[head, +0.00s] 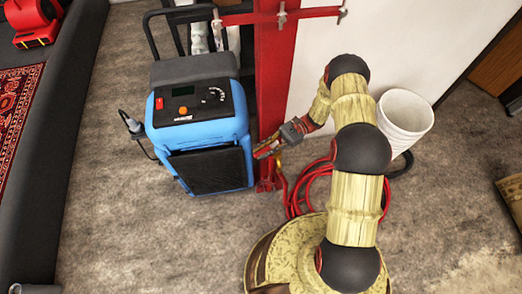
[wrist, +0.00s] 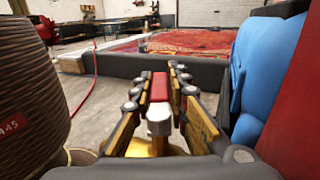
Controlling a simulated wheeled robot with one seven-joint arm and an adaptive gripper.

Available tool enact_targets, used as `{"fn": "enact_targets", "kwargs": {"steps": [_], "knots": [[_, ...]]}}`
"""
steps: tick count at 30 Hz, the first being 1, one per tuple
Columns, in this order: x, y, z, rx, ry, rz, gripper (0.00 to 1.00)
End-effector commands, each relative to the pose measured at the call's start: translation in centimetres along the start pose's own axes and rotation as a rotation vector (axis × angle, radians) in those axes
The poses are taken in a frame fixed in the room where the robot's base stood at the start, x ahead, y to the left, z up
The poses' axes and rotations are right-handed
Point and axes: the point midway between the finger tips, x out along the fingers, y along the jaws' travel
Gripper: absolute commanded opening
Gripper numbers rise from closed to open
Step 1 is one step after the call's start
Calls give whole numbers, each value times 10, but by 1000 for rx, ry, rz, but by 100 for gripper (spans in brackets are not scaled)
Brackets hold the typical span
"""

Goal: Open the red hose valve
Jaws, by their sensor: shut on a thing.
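The hose valve shows in the wrist view, with a red handle (wrist: 161,86), a silver nut below it and a brass body (wrist: 156,148). My gripper (wrist: 162,72) has its fingers on both sides of the red handle and is shut on it. In the head view, my gripper (head: 266,150) is low beside the foot of the red post (head: 273,90), and the handle is mostly hidden there. A little brass shows just under the fingers. The red hose (head: 316,186) lies coiled on the floor to the right of the post, partly behind my arm.
A blue machine (head: 200,130) stands close on the left of the post; its side is near my gripper in the wrist view (wrist: 262,65). A white bucket (head: 402,118) stands to the right. A dark-edged pit with a red rug (wrist: 180,42) lies beyond.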

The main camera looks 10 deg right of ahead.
Motion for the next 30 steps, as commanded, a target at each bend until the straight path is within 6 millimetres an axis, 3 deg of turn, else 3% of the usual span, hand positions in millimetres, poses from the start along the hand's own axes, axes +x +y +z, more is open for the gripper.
{"fn": "enact_targets", "kwargs": {"steps": [4,5,15,25,30], "knots": [[0,0,0,0,1,-1,0],[0,0,0,0,0,-1,17],[0,0,0,0,0,-2,35],[-3,0,0,-1,0,-3,35],[-24,0,-1,-2,1,-5,35]]}}
